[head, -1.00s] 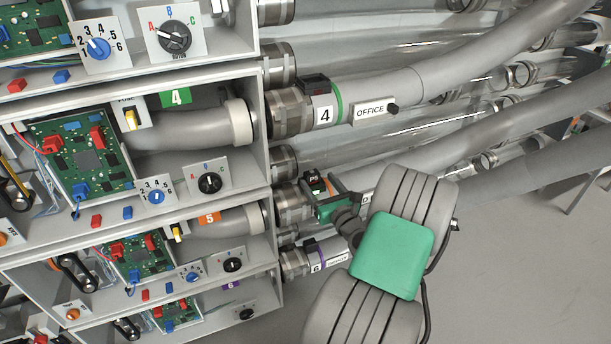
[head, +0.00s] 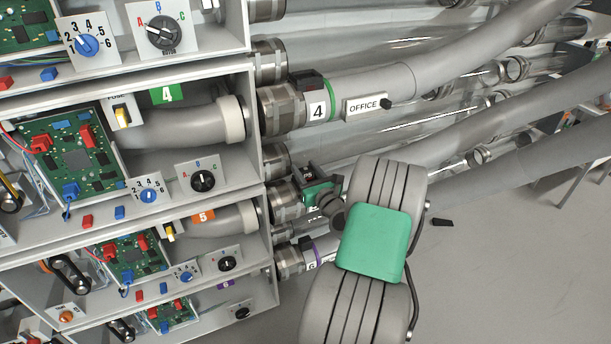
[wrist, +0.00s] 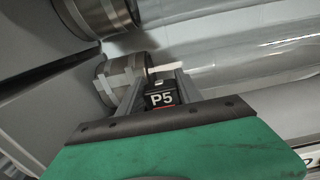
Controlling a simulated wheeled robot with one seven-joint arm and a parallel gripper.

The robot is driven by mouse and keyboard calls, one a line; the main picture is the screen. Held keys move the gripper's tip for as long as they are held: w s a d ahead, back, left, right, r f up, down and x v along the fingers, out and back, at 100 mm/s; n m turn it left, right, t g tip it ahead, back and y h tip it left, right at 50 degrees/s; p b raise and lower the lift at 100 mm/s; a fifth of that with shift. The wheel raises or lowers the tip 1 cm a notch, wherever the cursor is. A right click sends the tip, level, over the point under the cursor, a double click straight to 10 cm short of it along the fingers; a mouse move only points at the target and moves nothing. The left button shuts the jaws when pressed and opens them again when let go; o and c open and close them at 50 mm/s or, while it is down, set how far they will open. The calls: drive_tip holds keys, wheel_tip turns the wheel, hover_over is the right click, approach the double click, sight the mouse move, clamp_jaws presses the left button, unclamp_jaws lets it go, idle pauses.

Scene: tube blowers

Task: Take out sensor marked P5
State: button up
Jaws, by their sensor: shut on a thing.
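The sensor marked P5 (wrist: 161,98) is a small black block with white lettering and a red stripe. In the wrist view it sits between the two grey fingers of my gripper (wrist: 160,82), which is shut on it. A metal tube fitting (wrist: 118,82) is just beyond it; I cannot tell whether the sensor is still seated there. In the head view my gripper (head: 314,178) is at the fitting of the fifth tube, right of the orange 5 tag (head: 203,216). The sensor is small and partly covered there.
Above is the tube labelled 4 (head: 317,111), with its own black sensor block (head: 307,82) and an OFFICE label (head: 365,105). Below is the tube labelled 6 (head: 312,262), close to my wrist. Shelves with circuit boards (head: 80,155) stand left.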

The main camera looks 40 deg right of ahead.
drive_tip(key=c, duration=0.7)
clamp_jaws()
drive_tip(key=shift+r, duration=0.1)
